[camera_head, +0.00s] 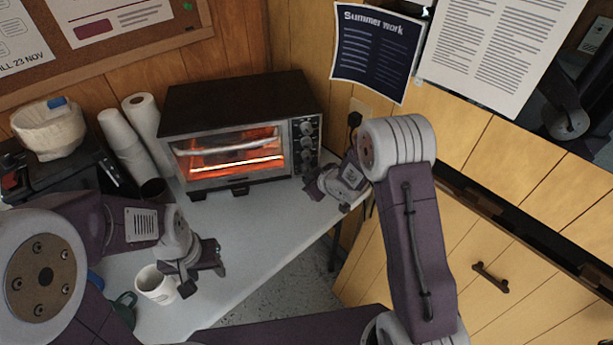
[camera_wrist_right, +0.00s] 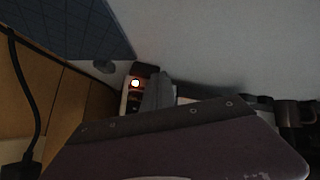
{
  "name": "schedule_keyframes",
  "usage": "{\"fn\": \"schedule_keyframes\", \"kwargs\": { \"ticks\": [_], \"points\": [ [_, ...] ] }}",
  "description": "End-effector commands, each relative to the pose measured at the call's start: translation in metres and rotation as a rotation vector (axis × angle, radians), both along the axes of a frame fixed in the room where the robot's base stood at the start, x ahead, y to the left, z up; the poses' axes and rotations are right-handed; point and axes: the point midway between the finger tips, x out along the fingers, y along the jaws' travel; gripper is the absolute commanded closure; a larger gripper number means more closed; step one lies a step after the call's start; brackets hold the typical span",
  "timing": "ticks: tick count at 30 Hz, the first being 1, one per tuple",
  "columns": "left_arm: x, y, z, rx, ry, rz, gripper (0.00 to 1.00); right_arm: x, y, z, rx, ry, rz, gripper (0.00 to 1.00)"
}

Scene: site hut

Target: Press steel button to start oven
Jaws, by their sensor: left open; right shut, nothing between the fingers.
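The oven (camera_head: 215,97) is a dark box with a steel front, standing at the back of the counter. Its glass door is shut, and the inside glows orange. Knobs run down its control panel (camera_head: 307,140) on the right. My right gripper (camera_head: 313,187) is shut and empty, at the lower right corner of the oven front. The steel button cannot be made out in the head view. In the right wrist view a small bright light (camera_wrist_right: 135,83) shows beside my fingertips; contact cannot be told. My left gripper (camera_head: 218,259) is open and empty over the counter.
A white mug (camera_head: 155,285) stands beside my left gripper, with a dark green mug (camera_head: 125,308) nearby. Paper rolls (camera_head: 124,137) and a white basket (camera_head: 49,130) are left of the oven. The grey counter (camera_head: 245,232) is clear in front of it.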

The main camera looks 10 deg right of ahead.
Motion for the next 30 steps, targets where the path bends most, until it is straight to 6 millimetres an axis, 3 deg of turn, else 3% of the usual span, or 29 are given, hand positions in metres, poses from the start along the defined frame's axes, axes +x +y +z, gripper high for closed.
{"fn": "schedule_keyframes", "kwargs": {
  "ticks": [10,30],
  "points": [
    [0.0,0.0,-0.001,0.0,0.0,0.0,0.52,-0.001,0.0,0.0,0.001,-0.001,0.0,1.0],
    [0.0,0.0,-0.008,0.0,0.0,0.0,0.52,-0.02,-0.002,-0.001,0.001,-0.001,0.0,1.0]
  ]
}}
